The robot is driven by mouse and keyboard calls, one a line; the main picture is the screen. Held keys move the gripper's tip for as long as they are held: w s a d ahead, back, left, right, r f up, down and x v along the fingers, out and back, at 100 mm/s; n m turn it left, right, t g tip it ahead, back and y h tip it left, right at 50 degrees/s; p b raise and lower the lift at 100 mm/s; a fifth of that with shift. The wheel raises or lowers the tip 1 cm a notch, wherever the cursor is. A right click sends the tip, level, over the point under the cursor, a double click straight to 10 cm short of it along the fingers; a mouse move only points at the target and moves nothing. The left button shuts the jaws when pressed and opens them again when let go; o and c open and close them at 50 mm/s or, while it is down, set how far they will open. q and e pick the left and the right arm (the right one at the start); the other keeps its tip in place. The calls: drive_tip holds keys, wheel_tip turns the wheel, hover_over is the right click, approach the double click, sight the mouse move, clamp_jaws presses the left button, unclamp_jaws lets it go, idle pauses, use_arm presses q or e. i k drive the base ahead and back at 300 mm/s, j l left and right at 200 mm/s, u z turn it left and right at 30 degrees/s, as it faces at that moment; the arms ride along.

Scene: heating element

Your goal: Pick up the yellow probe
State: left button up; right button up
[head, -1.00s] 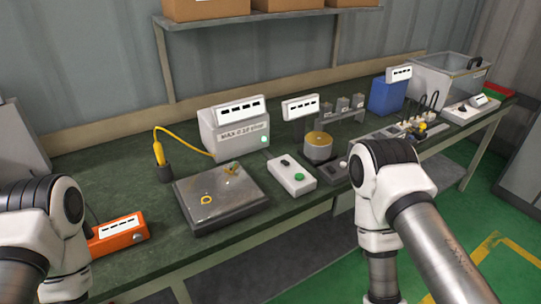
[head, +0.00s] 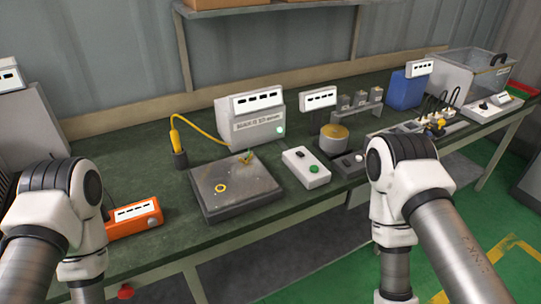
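The yellow probe (head: 174,138) stands upright in a dark round holder (head: 180,159) on the bench, left of centre. A yellow cable (head: 203,130) arches from its top to a white box with a display (head: 250,122). Both of my arms show in the lower left and lower right of the head view, in front of the bench. Neither gripper shows; both lie outside the picture. Nothing visibly touches the probe.
A dark square plate (head: 236,192) with a yellow ring lies right of the holder. An orange meter (head: 134,217) sits near the front edge beside my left arm. A white switch box (head: 306,168) lies right of the plate. Bare green bench top (head: 125,165) lies left of the holder.

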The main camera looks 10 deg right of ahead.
sight(175, 138)
drive_tip(key=k+j+z, duration=0.25)
drive_tip(key=j+z, duration=0.25)
drive_tip(key=k+j+z, duration=0.3)
drive_tip(key=z, duration=0.2)
